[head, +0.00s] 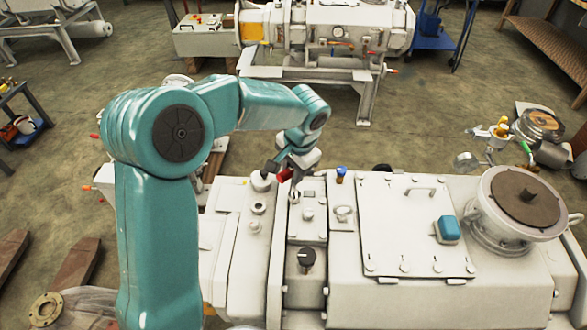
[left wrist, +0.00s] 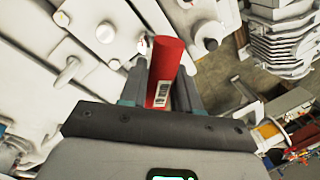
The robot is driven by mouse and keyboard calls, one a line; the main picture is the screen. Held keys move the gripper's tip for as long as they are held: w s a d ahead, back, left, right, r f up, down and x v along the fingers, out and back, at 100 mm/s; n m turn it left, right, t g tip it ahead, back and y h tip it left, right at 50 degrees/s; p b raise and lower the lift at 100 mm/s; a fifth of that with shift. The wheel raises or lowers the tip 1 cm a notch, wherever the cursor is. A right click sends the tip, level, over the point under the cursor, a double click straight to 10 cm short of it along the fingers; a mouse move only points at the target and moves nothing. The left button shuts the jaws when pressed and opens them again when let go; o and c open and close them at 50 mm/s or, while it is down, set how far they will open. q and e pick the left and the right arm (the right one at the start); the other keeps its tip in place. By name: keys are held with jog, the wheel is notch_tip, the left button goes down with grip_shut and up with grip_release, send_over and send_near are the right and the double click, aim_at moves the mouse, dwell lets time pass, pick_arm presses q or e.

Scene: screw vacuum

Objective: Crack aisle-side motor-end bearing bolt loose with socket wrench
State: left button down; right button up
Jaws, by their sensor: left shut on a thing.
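My left gripper (head: 292,174) is over the white pump housing (head: 330,275), left of the square cover plate. It is shut on a red cylindrical tool, which I take to be the socket wrench (head: 284,176). In the left wrist view the wrench (left wrist: 166,66) is a thick red cylinder with a barcode label, standing between the two fingers of my left gripper (left wrist: 161,88). Its far end is hidden, so I cannot tell whether it touches a bolt. I cannot pick out the bearing bolt for certain. My right gripper is not in view.
A cover plate (head: 402,230) with a handle and a blue box (head: 447,229) lie to the right, beside a round brown-topped flange (head: 527,198). A black knob (head: 306,259) stands in front. A second machine (head: 330,35) stands behind, across open floor.

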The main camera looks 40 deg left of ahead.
pick_arm(q)
jog(key=shift+f+b, duration=0.6)
jog(key=shift+f, duration=0.05)
dwell(0.3)
jog(key=shift+n+b, duration=0.35)
jog(key=shift+n, duration=0.85)
jog(key=n+g, duration=0.1)
jog(key=n, duration=0.4)
jog(key=shift+d+r, duration=0.1)
jog(key=shift+d, duration=0.05)
jog(key=n+g, duration=0.1)
jog(key=n, duration=0.4)
jog(key=shift+w+d+n+h, duration=0.1)
jog(key=shift+n+h, duration=0.2)
jog(key=shift+n, duration=0.1)
jog(key=shift+r, duration=0.2)
jog(key=shift+r+p, duration=1.05)
jog(key=shift+r, duration=0.35)
